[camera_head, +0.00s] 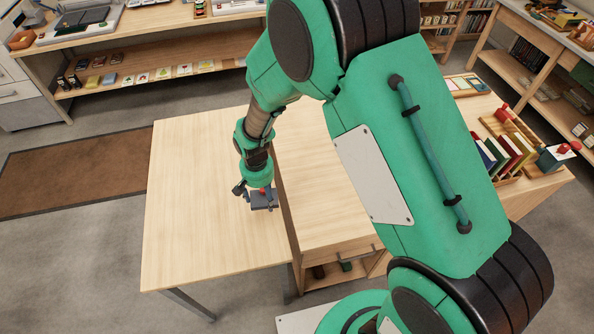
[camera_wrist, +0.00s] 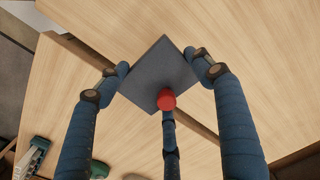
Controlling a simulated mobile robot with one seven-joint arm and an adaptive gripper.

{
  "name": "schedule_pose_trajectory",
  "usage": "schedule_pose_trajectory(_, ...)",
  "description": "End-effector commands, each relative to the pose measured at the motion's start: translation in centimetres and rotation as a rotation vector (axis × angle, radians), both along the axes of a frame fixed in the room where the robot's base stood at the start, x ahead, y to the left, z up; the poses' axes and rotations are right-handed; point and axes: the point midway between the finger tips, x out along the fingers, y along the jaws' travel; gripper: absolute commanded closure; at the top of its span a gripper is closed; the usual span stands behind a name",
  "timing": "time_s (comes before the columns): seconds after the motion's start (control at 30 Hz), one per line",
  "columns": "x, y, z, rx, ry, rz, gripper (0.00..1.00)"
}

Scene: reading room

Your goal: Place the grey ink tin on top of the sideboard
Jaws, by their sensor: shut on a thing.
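The grey ink tin (camera_head: 264,203) is a flat square dark-grey block with a red knob; it also shows in the wrist view (camera_wrist: 158,72). My gripper (camera_head: 256,190) is shut on it, with two blue fingers at its sides and a third by the red knob in the wrist view. The tin is over the pale wooden table (camera_head: 195,220), close to the left edge of the sideboard (camera_head: 325,215), a wooden cabinet with a drawer handle. Its height above the table is hard to tell. My arm hides part of the sideboard top.
The visible sideboard top near the tin is bare, and so is the table. Books and boxes with red knobs (camera_head: 510,150) stand at the right. A shelf unit (camera_head: 160,45) is at the back, and a brown mat (camera_head: 75,172) lies on the floor.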

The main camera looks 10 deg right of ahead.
Motion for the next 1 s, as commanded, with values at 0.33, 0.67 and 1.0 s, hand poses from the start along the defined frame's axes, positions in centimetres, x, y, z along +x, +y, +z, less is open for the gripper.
schedule_pose_trajectory(0.33, 0.1, 0.0, 0.7, 0.001, -0.003, 0.0, 0.78)
schedule_pose_trajectory(0.67, 0.2, 0.1, 5.0, 0.001, -0.004, 0.0, 0.78)
schedule_pose_trajectory(1.0, 1.0, -0.9, 8.6, 0.0, 0.0, -0.001, 0.78)
